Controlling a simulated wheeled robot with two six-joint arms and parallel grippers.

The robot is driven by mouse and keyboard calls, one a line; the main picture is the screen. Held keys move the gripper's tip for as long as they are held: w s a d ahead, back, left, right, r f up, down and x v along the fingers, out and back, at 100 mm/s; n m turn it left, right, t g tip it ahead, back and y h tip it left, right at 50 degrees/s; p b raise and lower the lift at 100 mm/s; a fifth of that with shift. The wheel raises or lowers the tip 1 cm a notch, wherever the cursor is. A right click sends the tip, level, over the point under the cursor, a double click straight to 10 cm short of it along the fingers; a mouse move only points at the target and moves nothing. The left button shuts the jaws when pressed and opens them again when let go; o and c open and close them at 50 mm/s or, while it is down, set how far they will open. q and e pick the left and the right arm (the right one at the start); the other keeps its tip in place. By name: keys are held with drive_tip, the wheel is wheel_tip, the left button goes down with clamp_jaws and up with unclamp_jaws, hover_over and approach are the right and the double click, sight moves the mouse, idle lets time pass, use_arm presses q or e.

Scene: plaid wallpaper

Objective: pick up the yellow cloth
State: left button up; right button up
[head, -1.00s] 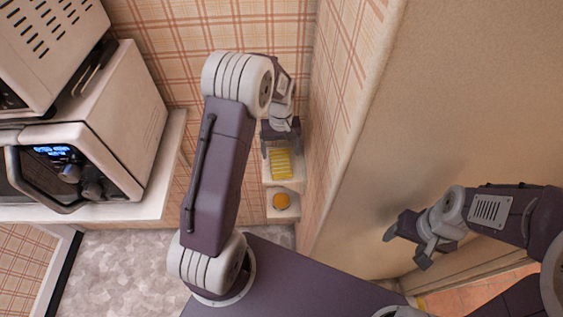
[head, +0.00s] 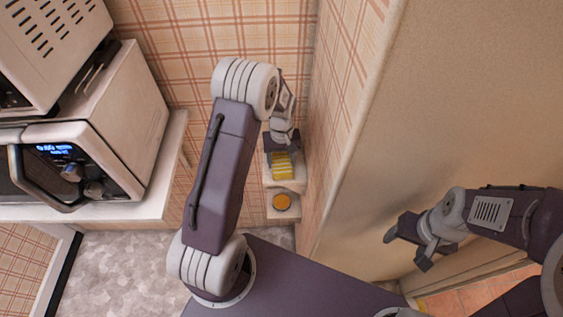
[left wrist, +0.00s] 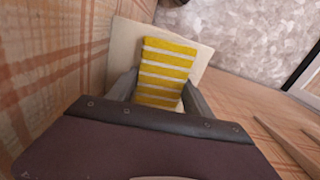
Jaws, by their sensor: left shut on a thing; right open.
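The yellow cloth (head: 283,168) has white stripes and lies on a small pale upper shelf (head: 299,186) by the wall corner. It also shows in the left wrist view (left wrist: 165,70), flat and stretching away from me. My left gripper (head: 282,152) points down over the shelf and is shut on the near part of the cloth. In the left wrist view its two fingers (left wrist: 160,92) stand on either side of the cloth. My right gripper (head: 408,247) is open and empty, far to the right near the beige panel.
A lower shelf (head: 272,212) holds a round orange thing (head: 282,202). A plaid wall (head: 335,110) rises close to the right of the shelves. A microwave (head: 100,150) stands on a counter (head: 170,170) at left. Grey floor (head: 120,265) is clear.

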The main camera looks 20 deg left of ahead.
sight(281, 161)
use_arm(q)
wheel_tip(281, 161, up, 10)
drive_tip(key=shift+p, duration=0.3)
drive_tip(key=shift+f, duration=0.1)
